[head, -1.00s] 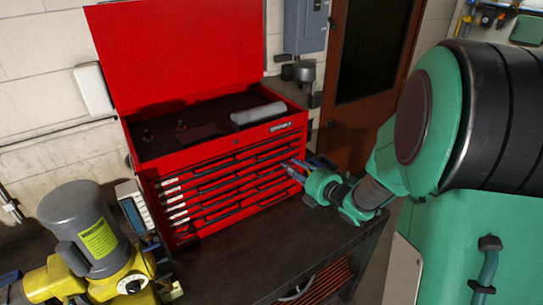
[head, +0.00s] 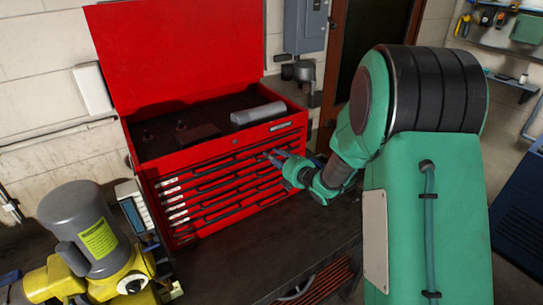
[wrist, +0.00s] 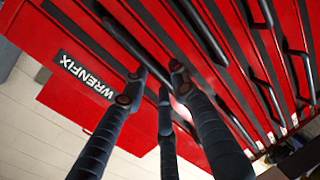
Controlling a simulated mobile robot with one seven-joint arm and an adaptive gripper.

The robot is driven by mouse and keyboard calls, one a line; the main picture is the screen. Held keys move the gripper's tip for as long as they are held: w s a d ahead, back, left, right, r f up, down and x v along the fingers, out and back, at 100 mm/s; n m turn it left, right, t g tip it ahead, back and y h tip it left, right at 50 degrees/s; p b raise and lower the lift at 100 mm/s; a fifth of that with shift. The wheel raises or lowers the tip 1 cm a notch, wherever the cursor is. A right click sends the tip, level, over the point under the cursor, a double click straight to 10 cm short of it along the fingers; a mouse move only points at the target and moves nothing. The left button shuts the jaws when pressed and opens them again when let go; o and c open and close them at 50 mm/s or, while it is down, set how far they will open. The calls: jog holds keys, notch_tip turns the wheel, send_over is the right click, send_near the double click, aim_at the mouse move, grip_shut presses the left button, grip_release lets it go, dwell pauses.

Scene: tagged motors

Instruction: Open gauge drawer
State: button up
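A red tool chest (head: 290,124) stands on the bench with its lid (head: 180,55) raised. Its front has several closed, stacked drawers with dark handles and small white labels (head: 172,190), too small to read. Which one is the gauge drawer I cannot tell. My gripper (head: 275,158) is at the right part of the chest front, by the upper drawers. In the wrist view my gripper (wrist: 155,85) has its dark fingers spread apart, close to a long dark handle (wrist: 115,38). Whether they touch it I cannot tell. No drawer is pulled out.
The dark bench top (head: 250,245) in front of the chest is mostly clear. A grey and yellow motor (head: 85,225) stands at the left front. A grey roll (head: 258,113) lies in the chest's open top. A grey electrical box (head: 306,25) hangs on the wall behind.

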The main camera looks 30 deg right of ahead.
jog(key=shift+x, duration=0.95)
grip_shut()
